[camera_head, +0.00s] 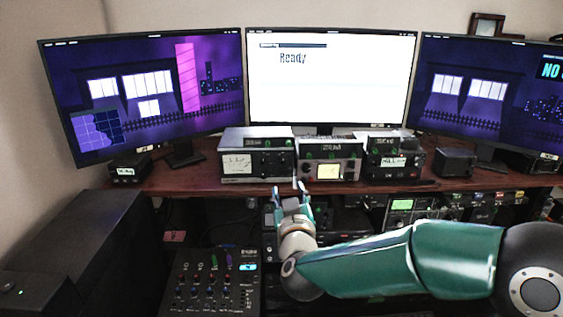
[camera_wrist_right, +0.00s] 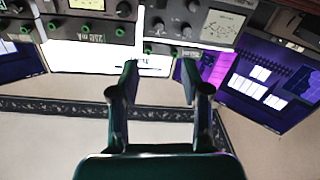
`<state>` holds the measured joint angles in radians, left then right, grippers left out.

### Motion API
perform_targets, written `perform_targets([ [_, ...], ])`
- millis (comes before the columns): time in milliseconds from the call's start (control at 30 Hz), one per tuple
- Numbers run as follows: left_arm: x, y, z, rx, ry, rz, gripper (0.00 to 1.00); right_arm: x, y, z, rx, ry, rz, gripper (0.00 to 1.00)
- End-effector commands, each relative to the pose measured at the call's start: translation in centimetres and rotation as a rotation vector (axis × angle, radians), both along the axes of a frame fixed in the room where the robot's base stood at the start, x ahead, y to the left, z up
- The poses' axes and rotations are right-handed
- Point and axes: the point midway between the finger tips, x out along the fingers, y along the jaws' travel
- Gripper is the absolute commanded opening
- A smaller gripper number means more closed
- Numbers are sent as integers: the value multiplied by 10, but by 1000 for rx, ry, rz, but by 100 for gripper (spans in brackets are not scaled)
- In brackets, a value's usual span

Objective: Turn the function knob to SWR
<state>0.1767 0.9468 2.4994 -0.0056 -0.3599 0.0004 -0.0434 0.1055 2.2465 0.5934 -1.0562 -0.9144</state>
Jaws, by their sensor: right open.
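Three radio boxes stand side by side on the wooden desk shelf (camera_head: 200,181). The left box (camera_head: 237,162) has a white meter and dark knobs, the middle box (camera_head: 345,172) a yellowish meter, and the right box (camera_head: 408,172) a label and a red light. The labels are too small to tell which knob is the function knob or where it points. My right gripper (camera_head: 290,193) is open and empty, below and in front of the gap between the left and middle boxes. In the upside-down right wrist view, the fingers (camera_wrist_right: 160,82) are apart, with the left box (camera_wrist_right: 222,27) beyond them. My left gripper is not in view.
Three monitors stand behind the boxes; the middle one (camera_head: 330,85) reads "Ready". A mixer (camera_head: 212,280) lies lower at the left of my right arm. A rack radio (camera_head: 405,208) sits under the shelf. Small speakers (camera_head: 455,162) stand at the sides.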

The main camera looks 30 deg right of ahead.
Motion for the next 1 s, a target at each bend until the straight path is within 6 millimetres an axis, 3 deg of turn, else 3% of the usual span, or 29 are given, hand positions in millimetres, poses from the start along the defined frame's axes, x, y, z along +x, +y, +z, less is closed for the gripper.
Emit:
perform_targets([
  [400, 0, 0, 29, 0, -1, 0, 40, 78, -46, 1, 2, 3, -5, 47],
  [600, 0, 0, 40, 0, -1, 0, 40, 108, -61, 1, 1, 2, -4, 47],
  [1000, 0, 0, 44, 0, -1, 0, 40, 124, -71, -1, 2, 1, -3, 47],
])
